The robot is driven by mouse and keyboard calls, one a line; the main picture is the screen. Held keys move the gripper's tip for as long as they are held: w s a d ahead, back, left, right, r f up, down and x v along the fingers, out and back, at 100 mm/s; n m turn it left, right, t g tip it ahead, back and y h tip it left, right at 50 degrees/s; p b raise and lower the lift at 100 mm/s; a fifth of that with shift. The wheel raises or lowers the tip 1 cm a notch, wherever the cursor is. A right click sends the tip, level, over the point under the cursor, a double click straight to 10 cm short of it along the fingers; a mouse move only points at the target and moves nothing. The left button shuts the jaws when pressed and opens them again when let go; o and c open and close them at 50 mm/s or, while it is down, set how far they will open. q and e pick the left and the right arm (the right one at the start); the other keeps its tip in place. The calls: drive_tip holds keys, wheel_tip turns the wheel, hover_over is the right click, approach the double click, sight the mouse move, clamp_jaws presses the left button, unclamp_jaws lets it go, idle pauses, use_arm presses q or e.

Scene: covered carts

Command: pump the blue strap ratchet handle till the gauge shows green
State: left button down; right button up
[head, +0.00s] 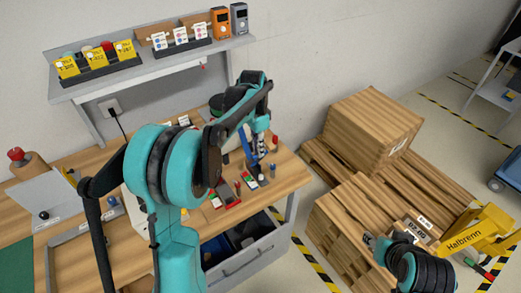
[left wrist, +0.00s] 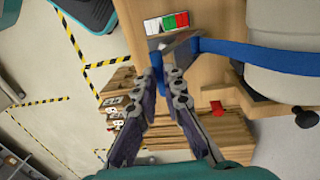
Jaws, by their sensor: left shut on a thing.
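In the left wrist view the grey ratchet handle (left wrist: 183,46) sits at the fingertips of my left gripper (left wrist: 166,73), which is shut on it. The blue strap (left wrist: 255,57) runs from the ratchet to the right, over a pale bulky object. The gauge (left wrist: 167,22), with white, green and red fields, lies just beyond the handle; its reading is too small to tell. In the head view my left gripper (head: 254,168) is over the workbench beside the gauge (head: 249,182). My right gripper (head: 374,241) is far right, near the wooden crates; its jaws are too small to judge.
A workbench (head: 292,174) carries small parts and a red tray (head: 226,196). A shelf (head: 150,68) with yellow-labelled bins hangs behind. Striped tape marks the floor.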

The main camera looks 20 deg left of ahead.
use_arm(q)
drive_tip(key=shift+w+a+f, duration=0.25)
drive_tip(key=shift+a+f, duration=0.2)
drive_tip(key=shift+a, duration=0.15)
use_arm(e)
drive_tip(key=shift+f, duration=0.15)
use_arm(q)
drive_tip(key=c, duration=1.8)
unclamp_jaws()
drive_tip(key=shift+c, duration=0.2)
drive_tip(key=shift+o, duration=1)
drive_tip(key=shift+w+a+f, duration=0.25)
drive_tip(key=shift+w, duration=0.05)
drive_tip(key=o, duration=0.4)
drive_tip(key=shift+w+a+f, duration=0.1)
drive_tip(key=shift+w+a, duration=0.15)
drive_tip(key=shift+a, duration=0.05)
drive_tip(key=shift+s+d, duration=0.15)
drive_tip(key=shift+d, duration=0.05)
drive_tip(key=shift+c, duration=1.2)
use_arm(e)
drive_tip(key=shift+w+a, duration=0.35)
drive_tip(key=shift+w, duration=0.1)
use_arm(q)
drive_tip(key=shift+r, duration=0.2)
